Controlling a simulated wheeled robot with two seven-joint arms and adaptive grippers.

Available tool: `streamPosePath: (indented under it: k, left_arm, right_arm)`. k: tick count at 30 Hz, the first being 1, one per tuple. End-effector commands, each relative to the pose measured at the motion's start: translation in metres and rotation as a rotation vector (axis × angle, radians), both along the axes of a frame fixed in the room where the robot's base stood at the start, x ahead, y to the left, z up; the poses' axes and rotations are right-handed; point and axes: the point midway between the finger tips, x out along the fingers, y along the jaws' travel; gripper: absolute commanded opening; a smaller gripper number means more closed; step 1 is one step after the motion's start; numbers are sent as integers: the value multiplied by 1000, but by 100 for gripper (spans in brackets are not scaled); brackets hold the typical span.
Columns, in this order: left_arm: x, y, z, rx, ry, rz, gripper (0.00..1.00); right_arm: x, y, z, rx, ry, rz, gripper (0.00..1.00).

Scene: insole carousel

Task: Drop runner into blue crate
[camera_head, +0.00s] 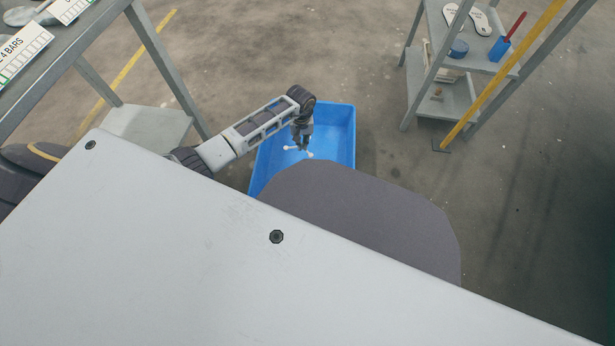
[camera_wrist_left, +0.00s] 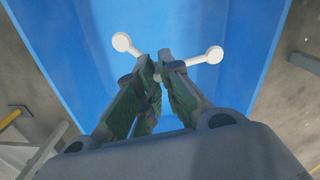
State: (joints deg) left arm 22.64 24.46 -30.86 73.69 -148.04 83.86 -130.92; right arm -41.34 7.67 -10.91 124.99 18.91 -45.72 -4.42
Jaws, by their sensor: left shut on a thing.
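The runner (camera_head: 309,154) is a small white piece with thin arms ending in round knobs. In the left wrist view the runner (camera_wrist_left: 209,56) shows two knobbed arms spreading from between my fingertips. My left gripper (camera_head: 301,146) points down over the blue crate (camera_head: 343,120) and is shut on the runner. In the left wrist view my left gripper (camera_wrist_left: 160,68) hides the runner's middle. The blue crate (camera_wrist_left: 215,20) fills the background there, below the runner. My right gripper is not in view.
A grey shelf rack (camera_head: 457,106) with insoles, a blue tape-like roll and a blue cup stands at the upper right, with a yellow post (camera_head: 505,70) beside it. A grey table (camera_head: 60,52) with printed cards is at the upper left.

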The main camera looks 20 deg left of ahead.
Motion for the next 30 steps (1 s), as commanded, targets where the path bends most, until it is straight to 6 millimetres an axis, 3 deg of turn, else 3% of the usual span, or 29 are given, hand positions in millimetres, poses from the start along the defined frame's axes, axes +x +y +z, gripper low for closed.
streamPosePath:
  k: [9, 10, 15, 30]
  left_arm:
    - [0, 0, -1, 0, 0, 0, 0]
    - [0, 0, -1, 0, 0, 0, 10]
    - [0, 0, -1, 1, 0, 0, 32]
    - [0, 1, 4, 2, -1, 0, 33]
  right_arm:
    - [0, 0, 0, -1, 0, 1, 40]
    - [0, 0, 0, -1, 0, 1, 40]
    - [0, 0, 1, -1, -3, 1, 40]
    - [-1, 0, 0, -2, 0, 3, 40]
